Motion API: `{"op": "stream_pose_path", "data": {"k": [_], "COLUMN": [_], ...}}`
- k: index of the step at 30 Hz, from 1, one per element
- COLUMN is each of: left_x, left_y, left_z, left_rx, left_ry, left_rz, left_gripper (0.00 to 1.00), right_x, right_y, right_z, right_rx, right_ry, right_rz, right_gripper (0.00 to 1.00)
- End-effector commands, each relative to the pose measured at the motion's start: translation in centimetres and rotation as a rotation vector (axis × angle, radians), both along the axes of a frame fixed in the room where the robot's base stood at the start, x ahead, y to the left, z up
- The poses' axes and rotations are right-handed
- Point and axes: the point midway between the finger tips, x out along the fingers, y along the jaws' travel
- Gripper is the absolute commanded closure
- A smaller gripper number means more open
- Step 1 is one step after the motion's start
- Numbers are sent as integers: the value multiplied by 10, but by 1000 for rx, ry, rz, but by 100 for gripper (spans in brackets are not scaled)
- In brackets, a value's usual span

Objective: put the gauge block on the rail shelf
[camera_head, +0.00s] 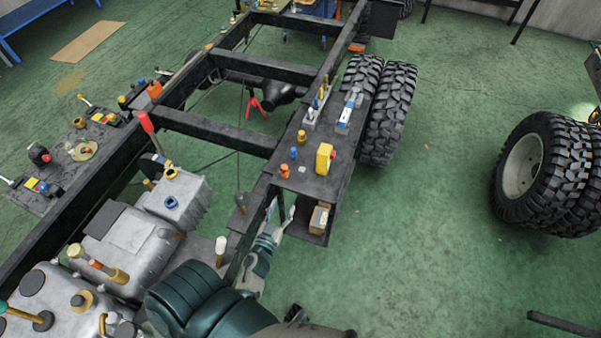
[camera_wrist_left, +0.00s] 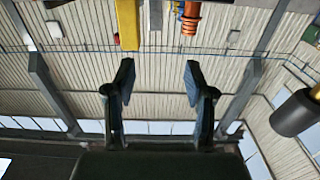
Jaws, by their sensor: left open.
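A black shelf, apparently the rail shelf (camera_head: 312,186), runs along the right chassis rail. A yellow block (camera_head: 325,157) stands on it, and it hangs at the top of the left wrist view (camera_wrist_left: 127,24). It may be the gauge block, but I cannot tell for sure. My left gripper (camera_head: 281,213) is below the near end of the shelf, beside the rail and left of the lower compartment. Its two fingers (camera_wrist_left: 160,82) are apart with nothing between them. The gripper is clear of the yellow block. My right gripper cannot be made out.
An orange fitting (camera_head: 284,171) and blue fitting (camera_head: 294,153) stand close left of the yellow block. A brown box (camera_head: 319,218) sits in the lower compartment. Several tools occupy the shelf's far part. Dual tyres (camera_head: 388,110) stand beyond it.

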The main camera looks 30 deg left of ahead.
Motion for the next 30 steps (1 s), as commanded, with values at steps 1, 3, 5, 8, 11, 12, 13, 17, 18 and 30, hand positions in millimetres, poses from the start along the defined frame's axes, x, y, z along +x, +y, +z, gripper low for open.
{"op": "stream_pose_path", "data": {"k": [1,3,5,8,11,12,13,17,18,30], "left_x": [2,8,18,40,64,73,80,104,109,154], "left_y": [-1,-2,0,5,10,12,14,19,21,28], "left_z": [3,4,5,5,5,4,5,3,3,-3], "left_rx": [-1,0,2,1,3,2,2,2,1,2], "left_ry": [-10,-17,-18,-19,-19,-18,-18,-16,-16,-16], "left_rz": [-13,-25,-29,-28,-28,-27,-27,-26,-26,-26], "left_gripper": [46,46,46,46,46,46,46,46,46,46], "right_x": [-2,-5,-6,-9,-10,-11,-11,-10,-9,12], "right_y": [0,-1,-1,-1,-2,-2,-2,-2,-1,2], "right_z": [-1,-3,-4,-6,-7,-8,-8,-8,-8,7], "right_rx": [0,-1,-1,-1,-1,-1,-1,-1,-1,2], "right_ry": [1,3,3,4,5,5,6,4,3,-7], "right_rz": [0,1,1,2,2,2,2,2,2,-4], "right_gripper": [51,51,51,51,51,51,51,51,51,51]}}
